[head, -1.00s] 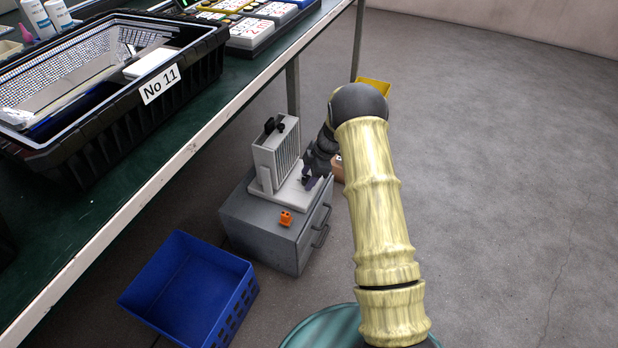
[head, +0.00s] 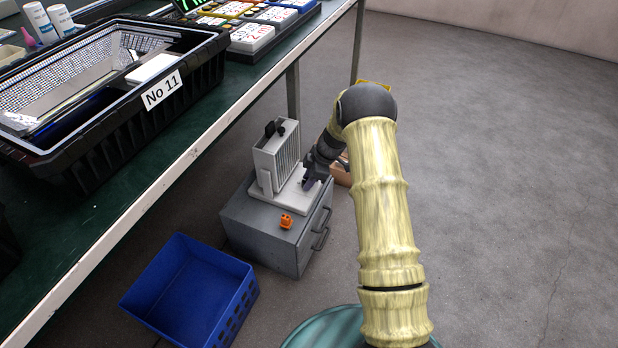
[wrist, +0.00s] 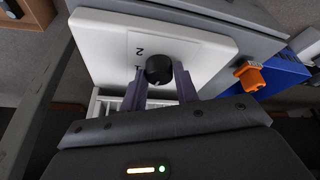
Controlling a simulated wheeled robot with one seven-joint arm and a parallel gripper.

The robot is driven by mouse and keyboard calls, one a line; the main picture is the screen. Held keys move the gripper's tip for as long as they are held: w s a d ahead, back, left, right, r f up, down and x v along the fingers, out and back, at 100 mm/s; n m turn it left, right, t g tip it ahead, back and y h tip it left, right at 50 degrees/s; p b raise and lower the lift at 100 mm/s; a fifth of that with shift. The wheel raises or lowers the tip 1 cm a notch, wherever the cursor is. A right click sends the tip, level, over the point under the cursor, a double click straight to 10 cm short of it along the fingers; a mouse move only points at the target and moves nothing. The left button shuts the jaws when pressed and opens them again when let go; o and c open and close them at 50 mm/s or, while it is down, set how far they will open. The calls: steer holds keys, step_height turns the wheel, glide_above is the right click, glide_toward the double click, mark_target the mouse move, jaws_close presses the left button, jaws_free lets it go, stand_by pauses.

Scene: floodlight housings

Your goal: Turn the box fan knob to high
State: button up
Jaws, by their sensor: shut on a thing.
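The box fan (head: 281,153) is a light grey upright box with vertical slats on a flat white base (head: 290,203), standing on a small grey cabinet. Its knob (wrist: 159,69) is round and black on the base, with a panel marked 2 and what looks like a 1 beside it in the wrist view. My gripper (head: 311,183) is at the right end of the base. In the wrist view its two fingers (wrist: 160,78) are on either side of the knob, shut on it. The knob's pointer cannot be made out, and the knob is hidden in the head view.
The grey cabinet (head: 262,235) has drawer handles on its right side. An orange object (head: 286,221) lies on its top. A blue crate (head: 160,275) stands on the floor in front. A green workbench (head: 75,270) with a black bin (head: 110,150) stands at left. Floor at right is clear.

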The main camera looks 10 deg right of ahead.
steer(key=m+t+p, duration=0.1)
steer(key=m, duration=0.1)
steer(key=m+h+p, duration=0.1)
steer(key=m, duration=0.2)
steer(key=shift+s+a+r+t, duration=0.1)
steer(key=shift+s+r+t, duration=0.05)
steer(key=shift+t, duration=0.25)
steer(key=m+p, duration=0.2)
steer(key=m+t+h+p, duration=0.1)
steer(key=m, duration=0.1)
steer(key=shift+a+r+m+h+p, duration=0.1)
steer(key=shift+a+m+h+p, duration=0.05)
steer(key=shift+m+h+p, duration=0.2)
steer(key=m+h+p, duration=0.1)
steer(key=m+p, duration=0.1)
steer(key=p, duration=0.1)
steer(key=m+h+p, duration=0.1)
steer(key=m+p, duration=0.2)
steer(key=shift+a, duration=0.2)
steer(key=m+h+p, duration=0.1)
steer(key=m+p, duration=0.1)
steer(key=shift+m, duration=0.35)
steer(key=shift+f+m+h+p, duration=0.2)
steer(key=shift+m+h+p, duration=0.05)
steer(key=shift+m+p, duration=0.6)
steer(key=shift+a, duration=0.1)
steer(key=o, duration=1)
steer(key=shift+f, duration=0.1)
